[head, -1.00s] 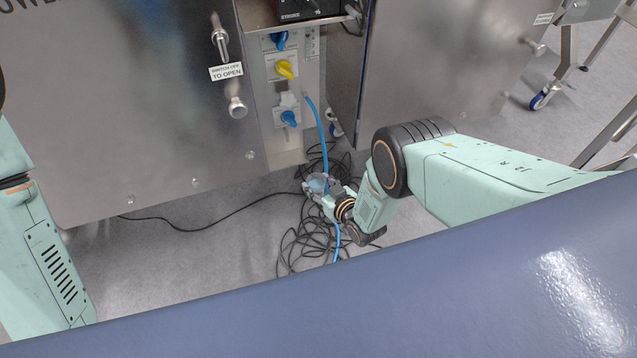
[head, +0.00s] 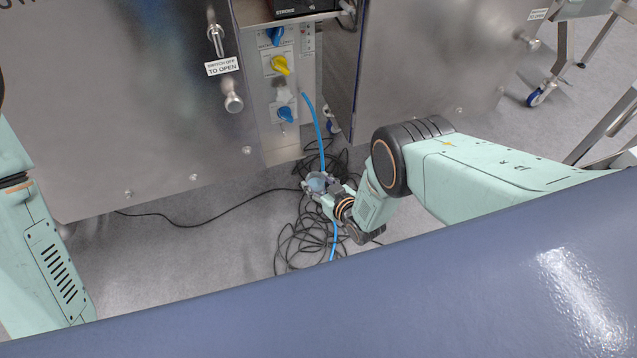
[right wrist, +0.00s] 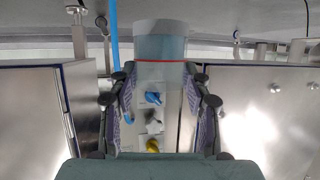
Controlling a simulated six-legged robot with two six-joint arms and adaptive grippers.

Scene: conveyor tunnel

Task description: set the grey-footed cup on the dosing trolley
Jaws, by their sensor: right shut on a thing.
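My right gripper (head: 328,188) is low in front of the steel cabinets and shut on a pale blue, see-through cup (head: 317,182). In the right wrist view the cup (right wrist: 160,48) is between the two fingers of the right gripper (right wrist: 163,100), with a grey band at its far end and a thin red line around it. My left arm shows at the left edge of the head view, but its gripper is out of sight. I cannot tell any dosing trolley for certain.
A steel cabinet (head: 120,90) stands left and another (head: 430,60) right, with a switch panel (head: 283,85) between them. Black cables (head: 300,245) and a blue hose (head: 313,115) lie or hang near my right gripper. A wheeled frame (head: 561,60) stands at upper right.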

